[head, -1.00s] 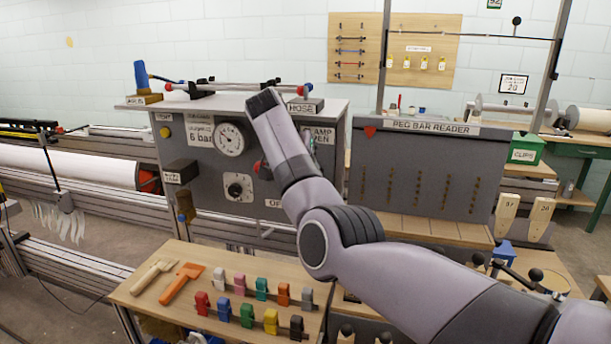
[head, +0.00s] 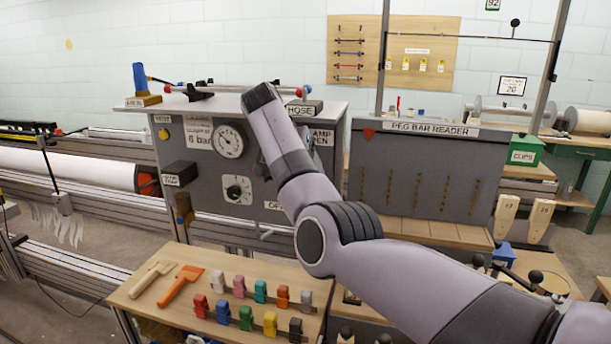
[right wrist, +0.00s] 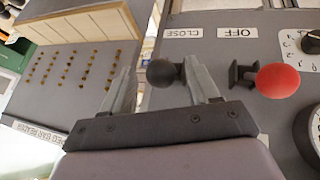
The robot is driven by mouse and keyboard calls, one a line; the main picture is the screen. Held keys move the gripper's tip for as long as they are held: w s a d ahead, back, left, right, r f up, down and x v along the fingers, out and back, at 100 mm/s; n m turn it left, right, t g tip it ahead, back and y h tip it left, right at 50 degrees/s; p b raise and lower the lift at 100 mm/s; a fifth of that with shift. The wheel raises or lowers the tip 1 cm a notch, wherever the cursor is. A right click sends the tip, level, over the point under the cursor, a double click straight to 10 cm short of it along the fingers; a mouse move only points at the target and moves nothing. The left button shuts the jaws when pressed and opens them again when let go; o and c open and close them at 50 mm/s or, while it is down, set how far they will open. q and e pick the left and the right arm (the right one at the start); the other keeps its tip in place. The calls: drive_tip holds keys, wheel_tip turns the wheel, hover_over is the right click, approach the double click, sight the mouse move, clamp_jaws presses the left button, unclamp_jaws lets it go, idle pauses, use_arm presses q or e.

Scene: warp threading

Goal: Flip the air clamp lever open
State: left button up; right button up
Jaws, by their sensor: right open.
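The air clamp lever shows in the right wrist view as a dark round knob (right wrist: 162,73) on the grey panel, beside the CLOSE label (right wrist: 182,33). My right gripper (right wrist: 160,88) is open, with one finger on each side of the knob. The knob sits between the fingers; I cannot tell whether they touch it. My left gripper is not in view.
The peg bar reader (head: 425,185) stands to the right. A wooden tray (head: 135,303) with several coloured clips is below.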

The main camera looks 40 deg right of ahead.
drive_tip(key=v, duration=0.5)
drive_tip(key=shift+a+r, duration=0.25)
drive_tip(key=shift+r, duration=0.05)
